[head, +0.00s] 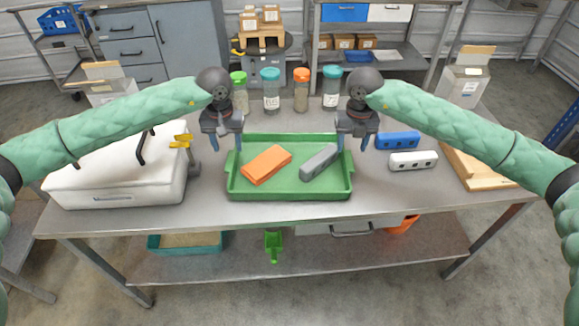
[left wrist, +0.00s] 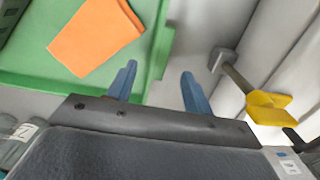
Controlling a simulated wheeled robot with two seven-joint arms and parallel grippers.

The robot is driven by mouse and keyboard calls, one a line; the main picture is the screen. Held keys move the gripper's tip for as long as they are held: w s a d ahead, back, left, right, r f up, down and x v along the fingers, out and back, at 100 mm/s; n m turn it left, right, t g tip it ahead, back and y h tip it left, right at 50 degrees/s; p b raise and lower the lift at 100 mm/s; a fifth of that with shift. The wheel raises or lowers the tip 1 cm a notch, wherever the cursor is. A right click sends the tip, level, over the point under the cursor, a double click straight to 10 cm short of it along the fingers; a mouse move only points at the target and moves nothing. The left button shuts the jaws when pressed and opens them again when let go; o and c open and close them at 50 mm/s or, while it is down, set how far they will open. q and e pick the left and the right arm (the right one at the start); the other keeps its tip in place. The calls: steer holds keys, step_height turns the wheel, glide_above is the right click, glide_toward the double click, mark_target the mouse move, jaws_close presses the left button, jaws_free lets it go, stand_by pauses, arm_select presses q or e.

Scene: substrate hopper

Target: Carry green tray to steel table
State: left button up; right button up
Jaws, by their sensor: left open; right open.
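The green tray (head: 290,194) sits on a grey metal table (head: 210,215) in the middle of the head view. It holds an orange folded cloth (head: 266,164) and a grey block with dark spots (head: 319,162). My left gripper (head: 227,148) is open above the tray's left edge. In the left wrist view the green tray (left wrist: 152,45) and the orange cloth (left wrist: 97,36) lie beyond the fingers, and the tray's rim shows between the two blue fingers (left wrist: 158,88). My right gripper (head: 352,145) is open above the tray's right edge. Neither gripper visibly holds the tray.
A white box (head: 120,180) stands left, with a yellow-handled tool (head: 183,141) beside it. Blue (head: 397,140) and white (head: 413,160) blocks and a wooden board (head: 475,170) lie right. Several lidded jars, including a teal-lidded one (head: 271,92), stand behind the tray.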

mark_target(230, 159)
arm_select(q)
steer(key=shift+f, duration=2.7)
arm_select(e)
steer(key=shift+f, duration=2.65)
arm_select(q)
jaws_close()
arm_select(e)
jaws_close()
